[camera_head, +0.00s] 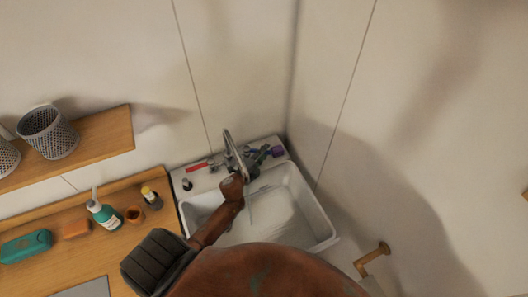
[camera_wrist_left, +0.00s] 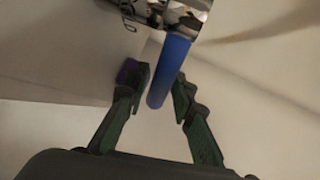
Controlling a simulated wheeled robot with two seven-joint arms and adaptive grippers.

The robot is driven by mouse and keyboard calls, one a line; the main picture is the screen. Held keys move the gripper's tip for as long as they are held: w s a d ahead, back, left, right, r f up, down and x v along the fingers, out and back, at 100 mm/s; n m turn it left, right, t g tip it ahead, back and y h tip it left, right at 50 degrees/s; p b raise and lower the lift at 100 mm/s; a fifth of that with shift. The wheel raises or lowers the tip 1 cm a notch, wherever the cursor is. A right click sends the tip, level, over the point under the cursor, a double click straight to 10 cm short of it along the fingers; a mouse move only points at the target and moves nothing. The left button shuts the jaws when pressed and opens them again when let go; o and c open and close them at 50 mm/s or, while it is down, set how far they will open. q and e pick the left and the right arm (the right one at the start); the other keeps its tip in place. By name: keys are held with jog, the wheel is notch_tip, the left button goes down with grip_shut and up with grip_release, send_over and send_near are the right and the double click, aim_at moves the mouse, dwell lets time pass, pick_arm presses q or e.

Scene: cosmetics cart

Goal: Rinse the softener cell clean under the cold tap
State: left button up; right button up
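The chrome tap (camera_head: 234,152) stands at the sink's back edge in the head view, with a thin pale streak like water (camera_head: 250,208) below its spout. Its red lever (camera_head: 196,167) points left. My left gripper (camera_head: 263,154) is right of the spout, small and dark there. In the left wrist view, the blue cold lever (camera_wrist_left: 171,72) lies between the green fingers of my left gripper (camera_wrist_left: 162,85). The fingers stand apart with narrow gaps beside the lever; contact is unclear. I cannot pick out the softener cell. My right gripper is not in view.
The white sink basin (camera_head: 302,208) sits in the corner between walls. A purple item (camera_head: 278,151) is on its back ledge, close to the left fingers.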

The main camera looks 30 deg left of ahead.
pick_arm(q)
jog(key=shift+o, duration=1)
jog(key=shift+a, duration=0.1)
jog(key=shift+s, duration=0.1)
jog(key=v, duration=1.1)
jog(key=shift+s, duration=0.35)
jog(key=shift+r, duration=0.1)
